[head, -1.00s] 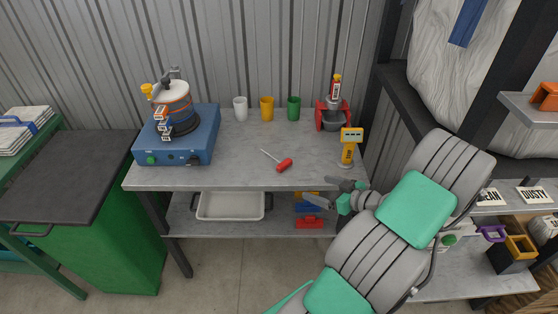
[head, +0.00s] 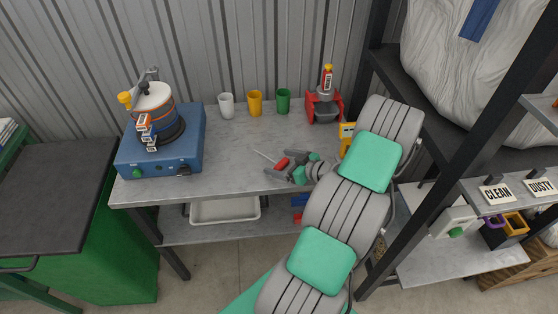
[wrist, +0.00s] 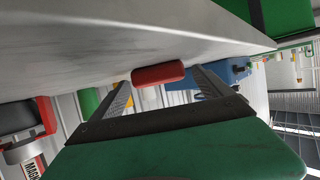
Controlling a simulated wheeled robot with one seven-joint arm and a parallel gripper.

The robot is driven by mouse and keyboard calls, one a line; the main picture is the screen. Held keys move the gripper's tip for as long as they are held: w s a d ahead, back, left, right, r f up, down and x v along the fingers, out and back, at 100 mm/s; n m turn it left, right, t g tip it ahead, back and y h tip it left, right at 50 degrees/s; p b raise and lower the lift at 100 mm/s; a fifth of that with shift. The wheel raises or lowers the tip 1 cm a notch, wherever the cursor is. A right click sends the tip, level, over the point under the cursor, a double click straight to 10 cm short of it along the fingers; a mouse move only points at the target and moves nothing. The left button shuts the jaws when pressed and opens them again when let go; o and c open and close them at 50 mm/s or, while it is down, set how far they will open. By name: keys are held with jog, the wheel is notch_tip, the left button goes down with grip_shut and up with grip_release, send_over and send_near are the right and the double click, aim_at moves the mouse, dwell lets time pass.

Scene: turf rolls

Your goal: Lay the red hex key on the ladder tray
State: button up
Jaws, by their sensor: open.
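The red hex key has a red handle (head: 281,163) and a thin metal shaft (head: 263,156). It lies on the grey workbench (head: 235,150) near its front edge, the shaft pointing back left. My gripper (head: 285,166) is open at the handle. In the wrist view the red handle (wrist: 158,75) shows between the tips of the two spread fingers; I cannot tell whether they touch it. A white tray (head: 225,210) stands on the shelf under the bench. I cannot tell whether it or anything else in view is the ladder tray.
A blue machine (head: 160,145) stands at the bench's left. White (head: 226,105), yellow (head: 255,102) and green (head: 283,100) cups line the back, beside a red holder (head: 324,107). A dark post (head: 440,150) and shelves stand right. A green cabinet (head: 120,240) stands left.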

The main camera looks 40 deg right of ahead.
jog(key=shift+w+a+f, duration=0.1)
jog(key=shift+w+f, duration=0.1)
jog(key=shift+w, duration=0.2)
jog(key=shift+c, duration=0.6)
jog(key=shift+s, duration=0.1)
jog(key=c, duration=1.5)
